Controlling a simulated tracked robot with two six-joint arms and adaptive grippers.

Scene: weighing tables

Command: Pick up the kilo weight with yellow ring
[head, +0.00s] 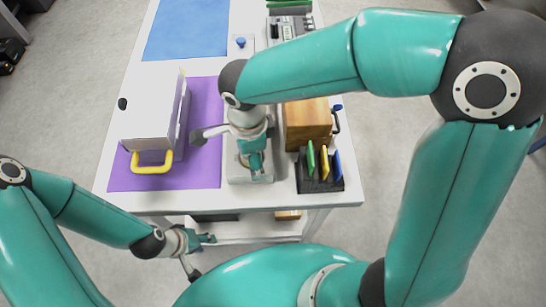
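I cannot make out a kilo weight with a yellow ring in the head view. The clear yellow there is a handle-shaped piece (152,168) at the front of a pale box. My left gripper (201,256) is low, in front of the table's near edge, with its fingers spread and nothing visible between them. My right gripper (228,150) hangs over the middle of the table, between the pale box and a wooden block. Its fingers look spread apart, with no held object visible. The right arm and gripper hide part of the tabletop.
The white table (335,199) carries a purple mat (205,170) under the pale box (150,105) and a blue mat (190,25) farther back. The wooden block (307,122) and a black rack (318,184) with coloured plates stand at right. A shelf (240,230) lies below.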

